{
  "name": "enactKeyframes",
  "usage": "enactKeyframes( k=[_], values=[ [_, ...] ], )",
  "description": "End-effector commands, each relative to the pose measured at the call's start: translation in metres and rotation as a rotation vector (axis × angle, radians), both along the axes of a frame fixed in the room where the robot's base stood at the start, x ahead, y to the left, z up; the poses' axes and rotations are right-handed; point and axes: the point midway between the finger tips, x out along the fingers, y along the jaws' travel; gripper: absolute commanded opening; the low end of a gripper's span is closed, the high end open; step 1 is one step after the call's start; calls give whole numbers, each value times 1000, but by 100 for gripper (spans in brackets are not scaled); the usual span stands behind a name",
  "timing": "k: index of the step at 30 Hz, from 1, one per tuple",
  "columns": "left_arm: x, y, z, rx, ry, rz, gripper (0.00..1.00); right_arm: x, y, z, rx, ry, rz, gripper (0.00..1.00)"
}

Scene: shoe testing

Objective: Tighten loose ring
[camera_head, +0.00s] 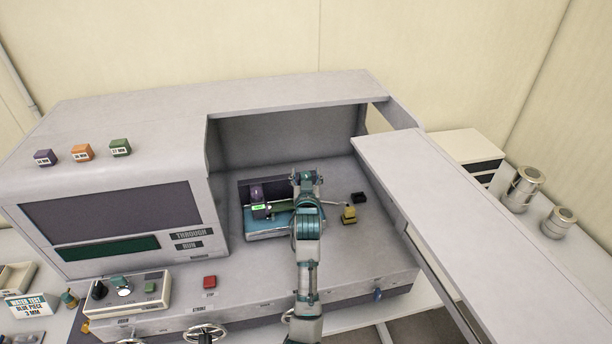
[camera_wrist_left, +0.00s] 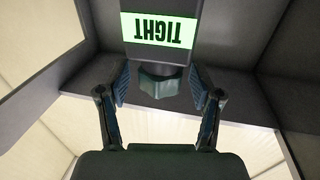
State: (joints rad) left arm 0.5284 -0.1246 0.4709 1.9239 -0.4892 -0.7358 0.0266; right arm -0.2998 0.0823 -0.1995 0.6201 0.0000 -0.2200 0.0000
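The ring (camera_wrist_left: 160,86) is a grey-green faceted collar under a dark block in the left wrist view. Above it a lit green label (camera_wrist_left: 158,30) reads TIGHT, upside down in that view. The label also shows small and green in the head view (camera_head: 260,207), on a dark fixture (camera_head: 257,191) inside the machine's open bay. My left gripper (camera_wrist_left: 161,88) is open, with one finger on each side of the ring and a visible gap to both. In the head view my left arm largely covers the ring. My right gripper is not in view.
A yellow block (camera_head: 349,215) and a black block (camera_head: 359,198) lie right of the fixture. A red button (camera_head: 210,281) and a control box (camera_head: 125,291) are in front. Three labelled cubes (camera_head: 82,152) sit on top.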

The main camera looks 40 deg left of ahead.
Motion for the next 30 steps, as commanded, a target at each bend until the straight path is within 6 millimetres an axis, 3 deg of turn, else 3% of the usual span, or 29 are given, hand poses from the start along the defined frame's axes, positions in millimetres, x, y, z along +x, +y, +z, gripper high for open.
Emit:
enactKeyframes(
  k=[8, 21, 30],
  values=[
    [-5, -5, -1, -1, 1, 0, 65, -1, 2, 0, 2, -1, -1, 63],
    [-72, -62, -2, -3, 0, -1, 65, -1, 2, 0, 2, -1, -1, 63],
    [-90, -78, -2, 0, 3, 0, 65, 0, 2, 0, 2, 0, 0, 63]
  ],
)
